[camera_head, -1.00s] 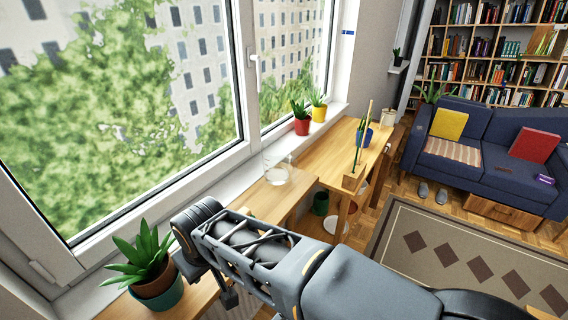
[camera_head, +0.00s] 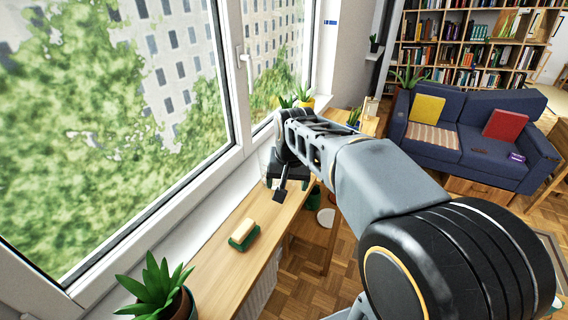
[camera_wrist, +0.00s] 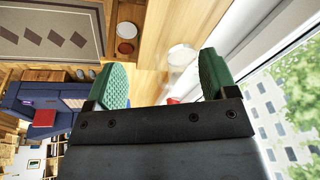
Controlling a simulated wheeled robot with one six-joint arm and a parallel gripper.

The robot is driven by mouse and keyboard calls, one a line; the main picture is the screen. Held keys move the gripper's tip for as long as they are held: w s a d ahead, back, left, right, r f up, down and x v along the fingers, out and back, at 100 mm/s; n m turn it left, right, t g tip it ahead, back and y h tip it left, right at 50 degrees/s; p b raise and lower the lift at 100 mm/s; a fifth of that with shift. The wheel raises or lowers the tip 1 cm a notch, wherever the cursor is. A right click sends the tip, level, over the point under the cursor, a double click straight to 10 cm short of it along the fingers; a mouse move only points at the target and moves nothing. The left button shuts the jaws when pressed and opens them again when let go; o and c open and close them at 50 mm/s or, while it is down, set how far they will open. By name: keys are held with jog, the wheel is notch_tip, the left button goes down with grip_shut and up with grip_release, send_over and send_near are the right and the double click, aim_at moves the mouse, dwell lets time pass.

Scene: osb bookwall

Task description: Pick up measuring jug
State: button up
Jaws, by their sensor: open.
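The measuring jug (camera_wrist: 181,60) is clear glass and stands on the wooden table by the window. In the wrist view it lies ahead of my gripper (camera_wrist: 162,78), between the green fingertips and closer to the right one. My gripper is open, with nothing held between its fingers. In the head view my gripper (camera_head: 283,188) is over the table by the jug. The arm hides most of the jug there, and only a faint clear edge shows. I cannot tell the exact gap between fingers and jug.
A potted plant (camera_head: 160,290) stands at the near end. A yellow pot (camera_head: 306,101) stands on the sill by the window. A blue sofa (camera_head: 465,135) is at the back right.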

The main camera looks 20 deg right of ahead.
jog(key=w+d+r+m+g+p, duration=0.15)
jog(key=w+d+m, duration=0.3)
jog(key=w, duration=0.45)
jog(key=w+d+f+m+g+p, duration=0.1)
jog(key=w+d+m+p, duration=0.3)
jog(key=w, duration=0.5)
jog(key=shift+t, duration=0.25)
jog(key=f, duration=0.6)
jog(key=shift+w+d+f, duration=0.15)
jog(key=shift+w+d, duration=0.1)
jog(key=shift+d, duration=0.05)
notch_tip(320, 180, down, 7)
jog(key=p, duration=0.2)
jog(key=shift+a, duration=0.15)
jog(key=shift+r, duration=0.2)
jog(key=c, duration=1.2)
